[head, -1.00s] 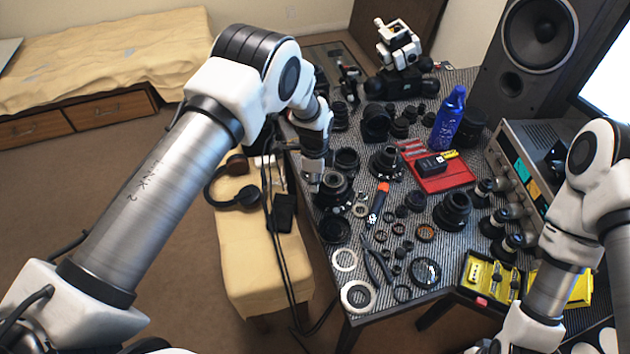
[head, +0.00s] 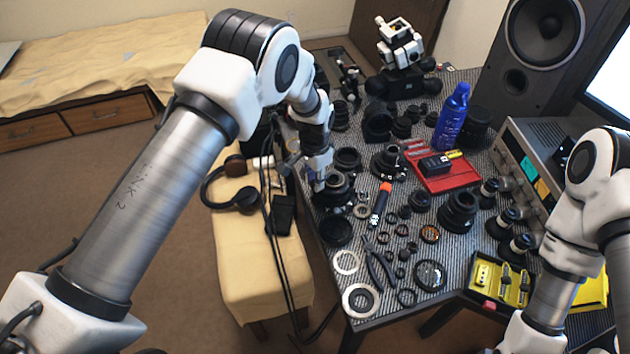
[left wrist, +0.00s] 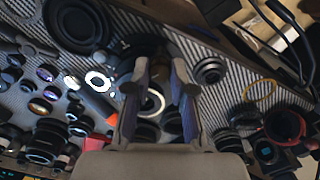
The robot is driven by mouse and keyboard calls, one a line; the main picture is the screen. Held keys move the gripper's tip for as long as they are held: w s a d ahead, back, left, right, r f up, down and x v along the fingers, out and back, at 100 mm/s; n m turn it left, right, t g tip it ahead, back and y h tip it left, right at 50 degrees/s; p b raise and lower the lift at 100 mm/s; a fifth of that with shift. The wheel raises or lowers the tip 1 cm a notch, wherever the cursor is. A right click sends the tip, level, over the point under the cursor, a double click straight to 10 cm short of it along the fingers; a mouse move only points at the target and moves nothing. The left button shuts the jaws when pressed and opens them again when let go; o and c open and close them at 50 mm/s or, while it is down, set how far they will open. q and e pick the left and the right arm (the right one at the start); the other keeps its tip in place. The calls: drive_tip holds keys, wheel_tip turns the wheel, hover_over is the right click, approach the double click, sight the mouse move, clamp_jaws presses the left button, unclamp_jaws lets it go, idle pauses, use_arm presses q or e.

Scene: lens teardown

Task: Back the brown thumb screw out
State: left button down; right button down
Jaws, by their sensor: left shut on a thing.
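My left gripper (head: 318,186) points down over a dark lens body (head: 336,188) near the table's left edge. In the left wrist view my left gripper (left wrist: 160,72) has its two grey-blue fingers around a small spot just above the lens. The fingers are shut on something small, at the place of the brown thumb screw. The screw itself is hidden or too small to make out. A pale ring shows between the fingers. My right arm is at the right of the head view, with its gripper out of the picture.
Loose rings, lenses and pliers (head: 379,266) crowd the table around the lens. An orange-tipped screwdriver (head: 381,205) lies just to its right. A red tray (head: 458,181) and a blue bottle (head: 452,118) stand farther right. A padded bench (head: 250,265) with headphones (head: 228,192) adjoins the left edge.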

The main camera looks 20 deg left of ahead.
use_arm(q)
drive_tip(key=shift+n, duration=1.1)
drive_tip(key=c, duration=1)
unclamp_jaws()
drive_tip(key=shift+r, duration=0.1)
wheel_tip(320, 180, up, 12)
drive_tip(key=shift+f, duration=0.1)
